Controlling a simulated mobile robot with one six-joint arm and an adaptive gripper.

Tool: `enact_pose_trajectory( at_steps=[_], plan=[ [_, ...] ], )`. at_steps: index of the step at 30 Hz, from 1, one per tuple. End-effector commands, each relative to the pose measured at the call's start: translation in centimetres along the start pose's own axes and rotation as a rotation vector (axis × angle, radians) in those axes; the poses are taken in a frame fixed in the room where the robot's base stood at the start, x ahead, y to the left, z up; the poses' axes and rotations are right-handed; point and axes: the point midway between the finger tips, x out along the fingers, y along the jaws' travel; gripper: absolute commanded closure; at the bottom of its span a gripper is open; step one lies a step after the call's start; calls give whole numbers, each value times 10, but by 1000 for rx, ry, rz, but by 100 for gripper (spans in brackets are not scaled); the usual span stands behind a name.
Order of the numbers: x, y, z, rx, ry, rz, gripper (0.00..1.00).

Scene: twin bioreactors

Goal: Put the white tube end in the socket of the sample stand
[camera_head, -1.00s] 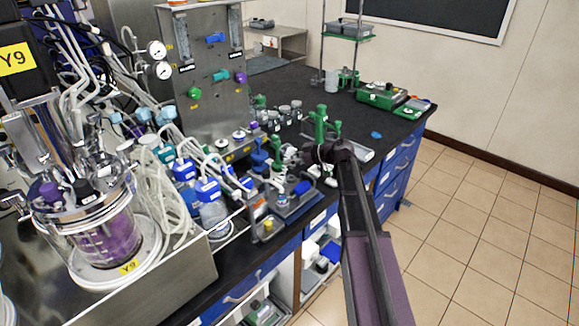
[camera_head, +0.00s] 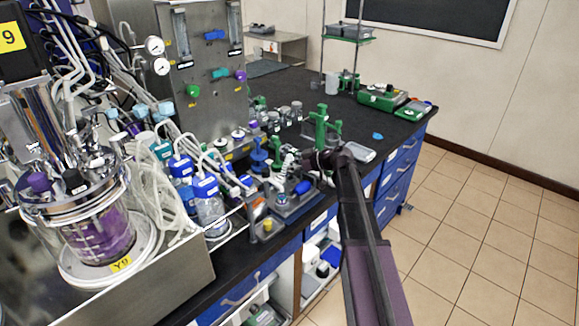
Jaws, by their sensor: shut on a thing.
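My gripper (camera_head: 318,159) is at the end of my dark arm, over the front part of the black bench. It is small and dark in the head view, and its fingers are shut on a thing. A white ribbed piece (camera_head: 289,161), which looks like the white tube end, shows at the left of the fingers; the grip itself is partly hidden. Below and left of it is a grey stand (camera_head: 268,222) with a blue-topped part and a blue cylinder, apparently the sample stand. I cannot make out its socket.
A green clamp-like fixture (camera_head: 321,125) stands just behind my gripper. Bottles with blue caps (camera_head: 206,187) and looping white tubes are to the left, beside the glass bioreactor vessel (camera_head: 100,232). A steel panel (camera_head: 207,75) rises behind.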

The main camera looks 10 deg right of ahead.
Motion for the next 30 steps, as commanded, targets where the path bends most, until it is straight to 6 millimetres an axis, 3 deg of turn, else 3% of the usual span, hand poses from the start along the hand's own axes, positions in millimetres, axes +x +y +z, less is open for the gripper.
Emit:
enact_pose_trajectory(
  at_steps=[19,20,22,23,30],
  plan=[
    [5,0,11,0,-1,-1,100],
    [5,-1,11,0,-1,-1,53],
    [5,-1,11,0,-1,-1,32],
    [5,-1,11,0,-1,-1,28],
    [5,-1,11,0,-2,-2,28]
  ],
)
